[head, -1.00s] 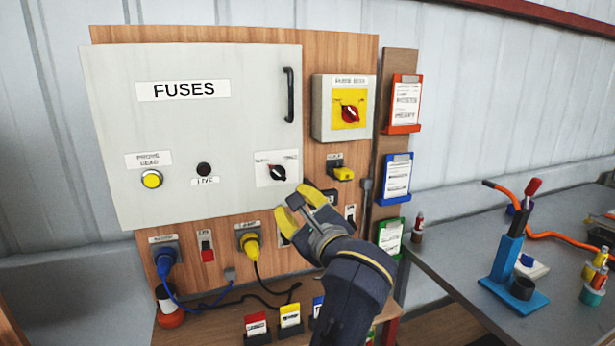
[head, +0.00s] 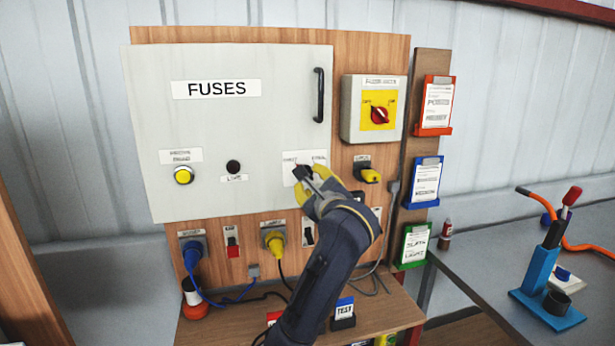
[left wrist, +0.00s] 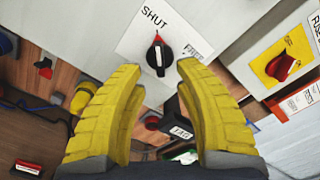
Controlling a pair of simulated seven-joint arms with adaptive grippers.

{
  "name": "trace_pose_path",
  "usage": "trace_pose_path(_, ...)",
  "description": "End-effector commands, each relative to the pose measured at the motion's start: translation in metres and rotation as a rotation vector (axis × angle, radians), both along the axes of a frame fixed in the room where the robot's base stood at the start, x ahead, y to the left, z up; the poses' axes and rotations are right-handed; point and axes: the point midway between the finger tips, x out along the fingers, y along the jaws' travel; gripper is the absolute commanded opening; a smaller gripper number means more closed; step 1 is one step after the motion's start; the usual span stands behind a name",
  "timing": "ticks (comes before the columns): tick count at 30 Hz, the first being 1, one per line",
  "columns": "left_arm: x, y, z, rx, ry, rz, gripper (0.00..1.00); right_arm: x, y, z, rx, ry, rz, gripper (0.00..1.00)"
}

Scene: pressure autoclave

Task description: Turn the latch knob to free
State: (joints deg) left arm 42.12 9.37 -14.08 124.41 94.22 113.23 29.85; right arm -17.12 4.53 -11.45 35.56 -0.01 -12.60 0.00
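The latch knob (left wrist: 159,54) is black with a white stripe and sits on a white label plate (left wrist: 183,25) marked SHUT and FREE, on the lower right of the grey FUSES door (head: 255,140). In the left wrist view, its red mark points toward SHUT. My left gripper (left wrist: 159,78) is open, its yellow fingers on either side just short of the knob, with nothing between them. In the head view, my left gripper (head: 309,184) partly covers the knob (head: 302,174). My right gripper is not in view.
A red rotary switch (head: 379,115) on a yellow plate is right of the door. A black door handle (head: 319,95) is above the knob. Yellow (head: 275,242) and blue (head: 192,255) plugs sit below the door. A grey workbench (head: 480,285) stands at right.

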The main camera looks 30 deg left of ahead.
Motion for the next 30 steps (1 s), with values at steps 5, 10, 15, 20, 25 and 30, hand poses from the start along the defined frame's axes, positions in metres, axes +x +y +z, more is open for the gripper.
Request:
trace_pose_path(5, 0.017, 0.019, 0.0, 0.001, 0.002, 0.002, 0.33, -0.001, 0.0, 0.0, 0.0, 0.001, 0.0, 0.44)
trace_pose_path(10, 0.027, 0.029, 0.0, 0.002, 0.001, 0.001, 0.33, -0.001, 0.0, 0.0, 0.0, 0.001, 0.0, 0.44)
trace_pose_path(15, 0.032, 0.034, 0.0, -0.001, 0.0, 0.001, 0.33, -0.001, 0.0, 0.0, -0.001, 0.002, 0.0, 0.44)
trace_pose_path(20, 0.033, 0.035, 0.0, -0.001, 0.001, 0.0, 0.33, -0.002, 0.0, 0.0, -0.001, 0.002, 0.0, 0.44)
trace_pose_path(25, 0.033, 0.035, 0.0, -0.001, 0.001, 0.0, 0.33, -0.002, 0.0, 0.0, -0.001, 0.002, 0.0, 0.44)
trace_pose_path(30, 0.033, 0.035, 0.0, -0.001, 0.001, 0.0, 0.18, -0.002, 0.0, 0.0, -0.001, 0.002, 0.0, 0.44)
